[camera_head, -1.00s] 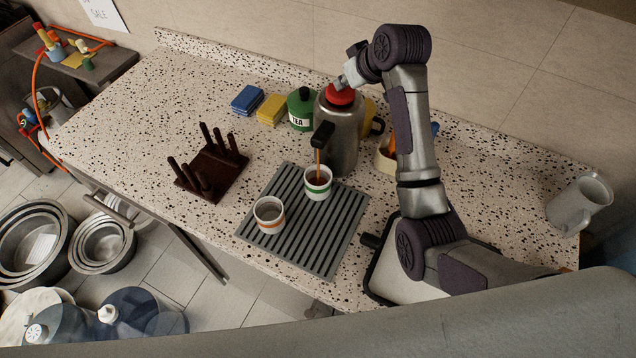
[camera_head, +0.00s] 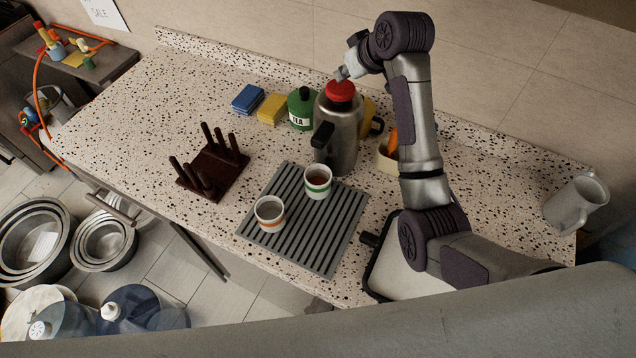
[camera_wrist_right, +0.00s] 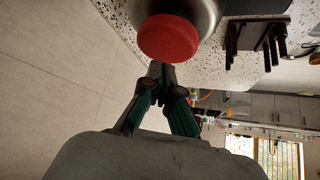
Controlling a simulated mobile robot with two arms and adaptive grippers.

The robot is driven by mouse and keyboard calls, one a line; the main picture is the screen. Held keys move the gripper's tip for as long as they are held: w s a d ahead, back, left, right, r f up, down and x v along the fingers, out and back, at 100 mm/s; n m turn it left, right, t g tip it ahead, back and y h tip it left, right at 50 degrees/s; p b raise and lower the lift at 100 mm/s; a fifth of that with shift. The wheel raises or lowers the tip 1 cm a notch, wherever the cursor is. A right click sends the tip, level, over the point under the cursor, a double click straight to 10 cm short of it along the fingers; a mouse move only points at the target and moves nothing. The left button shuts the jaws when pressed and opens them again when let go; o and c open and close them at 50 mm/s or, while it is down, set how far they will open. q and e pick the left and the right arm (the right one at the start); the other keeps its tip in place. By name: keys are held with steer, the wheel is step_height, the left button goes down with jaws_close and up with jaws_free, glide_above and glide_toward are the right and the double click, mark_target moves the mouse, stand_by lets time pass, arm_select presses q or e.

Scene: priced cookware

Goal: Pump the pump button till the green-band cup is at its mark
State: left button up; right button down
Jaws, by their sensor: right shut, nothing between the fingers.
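The steel pump flask (camera_head: 342,130) stands upright on the counter, its red pump button (camera_head: 341,91) on top. The green-band cup (camera_head: 318,182) stands below the spout on the ribbed mat (camera_head: 338,228), with some brown liquid inside; I cannot make out its mark. The orange-band cup (camera_head: 269,213) stands on the mat in front and to the left. My right gripper (camera_head: 341,74) is shut and empty at the red button's upper edge. In the right wrist view the red button (camera_wrist_right: 168,38) is just beyond the shut fingertips (camera_wrist_right: 157,68); contact is unclear. The left gripper is not seen.
A dark rack with upright pegs (camera_head: 214,172) stands left of the mat. A green tea canister (camera_head: 300,110), a yellow sponge (camera_head: 272,109) and a blue sponge (camera_head: 248,98) are left of the flask. A grey jug (camera_head: 575,204) stands at the far right.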

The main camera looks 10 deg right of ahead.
mark_target(340, 86)
steer(key=shift+f+b, duration=0.5)
steer(key=shift+f, duration=1.05)
steer(key=shift+r+p, duration=0.6)
steer(key=shift+r, duration=0.95)
